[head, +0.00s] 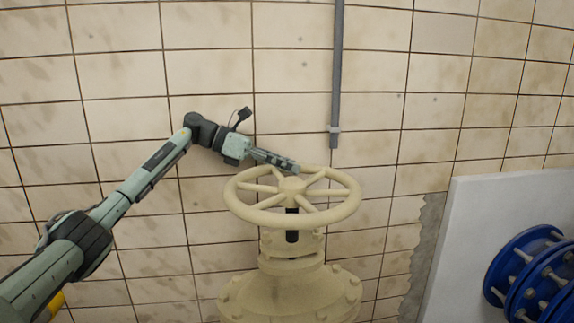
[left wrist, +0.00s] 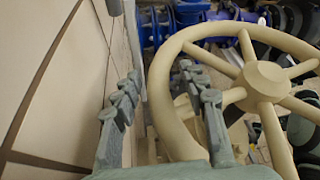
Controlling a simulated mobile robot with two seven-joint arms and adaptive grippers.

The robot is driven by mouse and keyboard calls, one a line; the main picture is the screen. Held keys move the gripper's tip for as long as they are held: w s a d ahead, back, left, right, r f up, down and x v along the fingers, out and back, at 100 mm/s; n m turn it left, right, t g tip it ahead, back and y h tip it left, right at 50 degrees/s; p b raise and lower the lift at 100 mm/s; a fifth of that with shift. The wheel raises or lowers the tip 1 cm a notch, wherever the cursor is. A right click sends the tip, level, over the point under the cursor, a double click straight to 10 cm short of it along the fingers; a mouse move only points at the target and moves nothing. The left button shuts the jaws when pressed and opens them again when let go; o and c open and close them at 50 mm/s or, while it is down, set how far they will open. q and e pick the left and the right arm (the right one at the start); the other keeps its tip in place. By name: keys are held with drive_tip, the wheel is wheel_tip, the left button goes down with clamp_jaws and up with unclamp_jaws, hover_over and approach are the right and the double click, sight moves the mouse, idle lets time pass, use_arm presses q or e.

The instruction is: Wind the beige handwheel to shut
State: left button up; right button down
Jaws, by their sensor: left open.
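The beige handwheel (head: 292,187) sits level on top of a beige valve body (head: 290,290) in the head view. It has a round rim, several spokes and a central hub. My left gripper (head: 294,166) reaches in from the left, with its fingers at the far side of the rim. In the left wrist view, the fingers of my left gripper (left wrist: 160,80) are spread apart and the handwheel (left wrist: 265,80) rim passes between them in the picture. One finger is on the wall side and the other overlaps the wheel's inside. I cannot tell whether either touches. My right gripper is not in view.
A tiled wall (head: 120,110) stands close behind the wheel, near the wall-side finger. A grey vertical pipe (head: 337,70) runs down it. A white block (head: 480,230) and a blue flanged pipe (head: 535,275) are at the right. Space above the wheel's front is clear.

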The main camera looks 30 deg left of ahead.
sight(262, 172)
use_arm(q)
drive_tip(key=v, duration=0.7)
drive_tip(key=shift+a, duration=0.25)
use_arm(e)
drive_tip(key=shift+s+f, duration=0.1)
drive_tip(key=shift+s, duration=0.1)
use_arm(q)
drive_tip(key=shift+s, duration=0.1)
drive_tip(key=shift+c, duration=0.5)
